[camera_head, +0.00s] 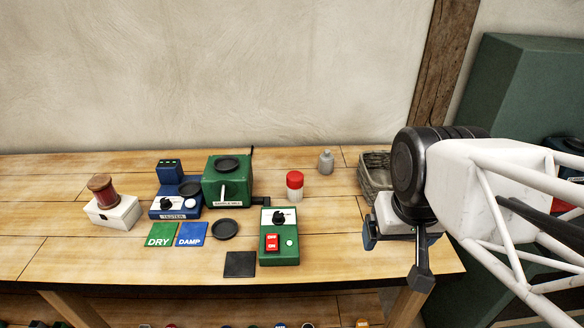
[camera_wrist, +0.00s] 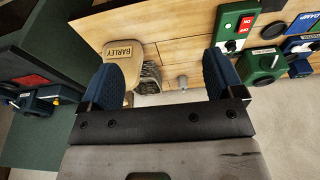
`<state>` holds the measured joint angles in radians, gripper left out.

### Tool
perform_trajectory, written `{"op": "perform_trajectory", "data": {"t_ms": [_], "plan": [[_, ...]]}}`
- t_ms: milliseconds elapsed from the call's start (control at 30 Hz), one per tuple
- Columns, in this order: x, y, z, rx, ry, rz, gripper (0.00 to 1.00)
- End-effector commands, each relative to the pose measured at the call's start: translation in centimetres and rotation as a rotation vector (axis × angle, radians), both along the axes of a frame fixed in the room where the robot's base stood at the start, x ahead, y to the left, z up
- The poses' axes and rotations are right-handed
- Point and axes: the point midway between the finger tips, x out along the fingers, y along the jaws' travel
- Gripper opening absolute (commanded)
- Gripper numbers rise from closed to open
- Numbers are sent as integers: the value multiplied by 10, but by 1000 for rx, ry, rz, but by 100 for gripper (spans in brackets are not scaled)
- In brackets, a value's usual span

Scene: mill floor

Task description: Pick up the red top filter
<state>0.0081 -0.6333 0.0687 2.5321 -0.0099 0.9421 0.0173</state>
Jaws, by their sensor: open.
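The red-topped filter (camera_head: 295,185), a small white cylinder with a red cap, stands upright on the wooden bench in the head view, right of the green mill box. I cannot make it out in the wrist view, where a finger may hide it. My gripper (camera_head: 398,236) is at the bench's right end, right of the filter and apart from it. In the wrist view its two blue fingers (camera_wrist: 164,80) are spread wide with nothing between them in grip.
A grey bottle (camera_head: 326,162) stands behind and right of the filter. A green switch box (camera_head: 280,250) is in front, the green mill (camera_head: 228,183) left. A grey stone-like tray (camera_head: 376,172) is beside my arm. A BARLEY-labelled item (camera_wrist: 124,52) shows in the wrist view.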

Motion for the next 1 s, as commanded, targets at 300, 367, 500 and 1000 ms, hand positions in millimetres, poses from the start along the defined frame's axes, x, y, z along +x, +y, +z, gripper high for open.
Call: {"op": "perform_trajectory", "data": {"t_ms": [300,367,500,1000], "plan": [[15,14,-10,101,43,-71,87],[22,20,-14,146,60,-103,87],[44,38,-25,281,118,-208,87],[149,97,-71,791,365,-712,87]]}}
